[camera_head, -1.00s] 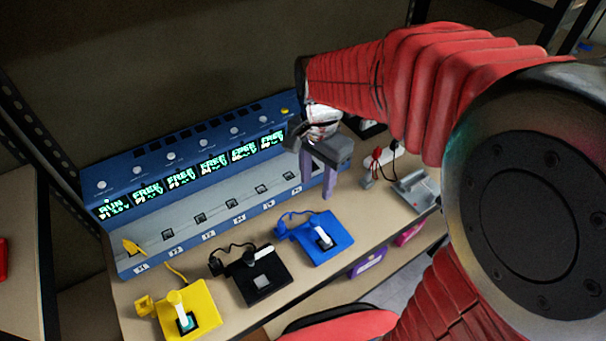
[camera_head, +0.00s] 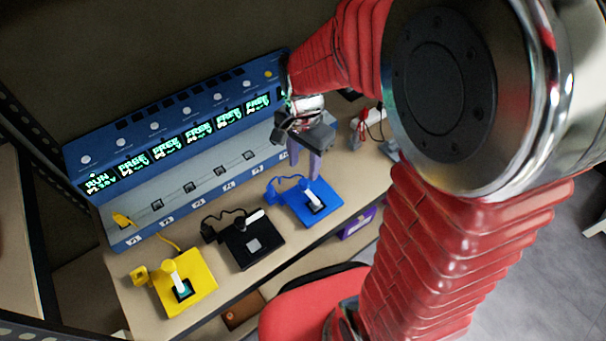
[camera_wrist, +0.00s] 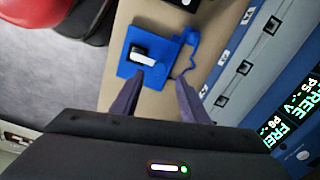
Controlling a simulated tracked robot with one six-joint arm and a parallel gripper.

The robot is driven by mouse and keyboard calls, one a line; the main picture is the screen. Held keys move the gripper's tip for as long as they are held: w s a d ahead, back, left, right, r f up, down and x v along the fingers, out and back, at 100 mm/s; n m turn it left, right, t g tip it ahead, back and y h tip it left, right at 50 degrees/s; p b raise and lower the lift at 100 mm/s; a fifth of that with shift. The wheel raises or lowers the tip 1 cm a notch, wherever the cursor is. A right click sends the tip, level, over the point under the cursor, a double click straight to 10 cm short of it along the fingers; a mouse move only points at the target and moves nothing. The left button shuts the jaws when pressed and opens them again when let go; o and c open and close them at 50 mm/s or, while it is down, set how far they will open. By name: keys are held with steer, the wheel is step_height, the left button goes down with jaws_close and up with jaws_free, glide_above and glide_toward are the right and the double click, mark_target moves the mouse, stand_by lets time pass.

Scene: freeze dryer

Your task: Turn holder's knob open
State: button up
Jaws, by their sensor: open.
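Three holders stand on the bench: a yellow one (camera_head: 200,290), a black one (camera_head: 266,250) and a blue one (camera_head: 325,210). The blue holder has a white lever-like knob (camera_head: 310,196) over a dark square. In the wrist view the blue holder (camera_wrist: 128,68) lies ahead of the fingers, and its white knob (camera_wrist: 143,59) shows near the left fingertip. My gripper (camera_head: 304,168) is open and empty, with purple fingers pointing down, above and slightly behind the blue holder. In the wrist view my gripper (camera_wrist: 161,78) appears apart from the knob; the exact height gap is unclear.
A blue freeze dryer unit (camera_head: 170,125) with several lit displays runs along the back of the bench. Cables lie behind the holders. A red chair (camera_head: 300,310) stands in front of the bench. Grey equipment sits to the right, partly hidden by my arm.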

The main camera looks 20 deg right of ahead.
mark_target(303, 181)
steer(key=shift+f, duration=3.1)
steer(key=shift+c, duration=0.2)
jaws_close()
